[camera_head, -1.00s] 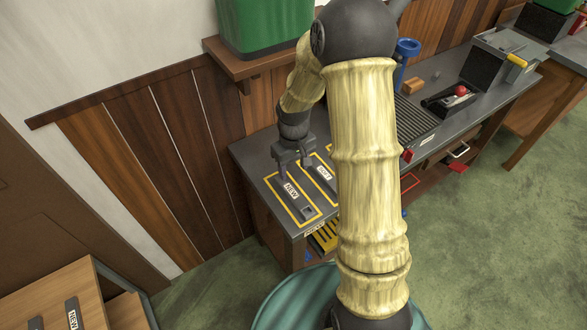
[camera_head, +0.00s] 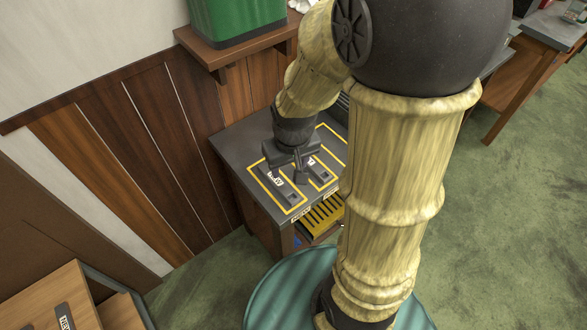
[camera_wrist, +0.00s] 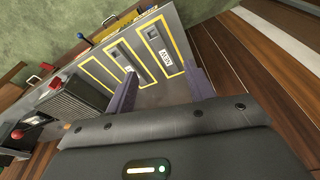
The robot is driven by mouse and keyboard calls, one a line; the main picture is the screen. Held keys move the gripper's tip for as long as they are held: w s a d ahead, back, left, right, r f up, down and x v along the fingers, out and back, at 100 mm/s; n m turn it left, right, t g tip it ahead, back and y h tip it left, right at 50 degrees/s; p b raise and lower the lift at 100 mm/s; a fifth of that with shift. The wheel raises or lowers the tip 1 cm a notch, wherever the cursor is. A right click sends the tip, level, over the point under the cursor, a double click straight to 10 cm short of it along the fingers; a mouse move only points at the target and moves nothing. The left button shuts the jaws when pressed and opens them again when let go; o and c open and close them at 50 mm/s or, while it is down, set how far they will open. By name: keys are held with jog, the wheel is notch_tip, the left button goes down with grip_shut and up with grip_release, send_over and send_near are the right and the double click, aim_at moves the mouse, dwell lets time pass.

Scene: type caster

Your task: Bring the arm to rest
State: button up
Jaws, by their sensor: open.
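My arm rises in front of the head camera and bends over to the workbench (camera_head: 233,150). My gripper (camera_head: 289,178) hangs above the left end of the bench, over two dark bars lying inside yellow outlines. In the wrist view my gripper (camera_wrist: 160,95) shows two fingers spread apart with nothing between them. The bar labelled NEW (camera_wrist: 158,48) lies beyond the right finger, and another dark bar (camera_wrist: 122,60) lies to its left. Part of the bench is hidden behind my arm in the head view.
A green bin (camera_head: 240,18) stands on a wall shelf (camera_head: 240,46) above the bench. A wooden cabinet (camera_head: 45,300) with a labelled dark bar is at lower left. A red-knobbed device (camera_wrist: 18,134) sits on the bench. Green floor lies open at right.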

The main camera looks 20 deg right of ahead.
jog(key=s, duration=0.1)
jog(key=s+r, duration=0.1)
jog(key=s, duration=0.1)
jog(key=shift+m, duration=0.4)
jog(key=shift+r+p, duration=0.55)
jog(key=shift+r, duration=0.05)
dwell(0.5)
